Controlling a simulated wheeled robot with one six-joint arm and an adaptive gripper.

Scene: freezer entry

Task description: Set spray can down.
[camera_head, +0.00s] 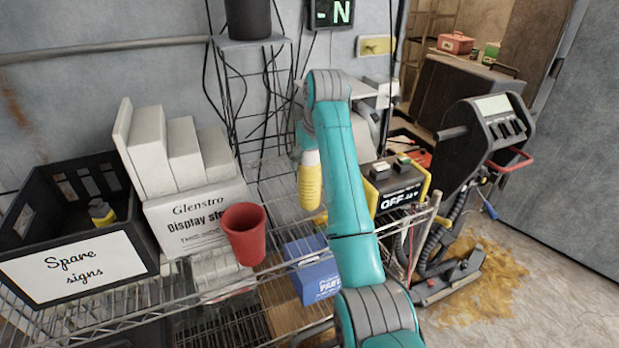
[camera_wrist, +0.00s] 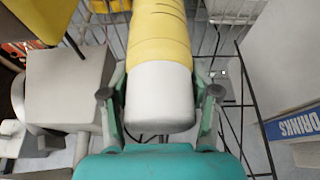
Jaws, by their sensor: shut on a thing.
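The spray can (camera_head: 310,186) has a yellow ribbed body and a pale grey-white end. In the head view it hangs roughly upright, pale end up, above the wire shelf (camera_head: 270,192) and apart from it. My gripper (camera_head: 306,146) holds it from above; the arm hides part of the jaws. In the wrist view the can (camera_wrist: 157,38) runs away from the camera. The two fingers of my gripper (camera_wrist: 160,97) press on either side of its pale end. What lies directly beneath the can is partly hidden.
A red cup (camera_head: 244,238) and blue box (camera_head: 318,276) stand on the wire rack, left of and below the can. Farther left are white boxes (camera_head: 205,216) and a black "Spare signs" crate (camera_head: 140,228). A black-and-yellow "OFF" box (camera_head: 396,195) stands right of my arm.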

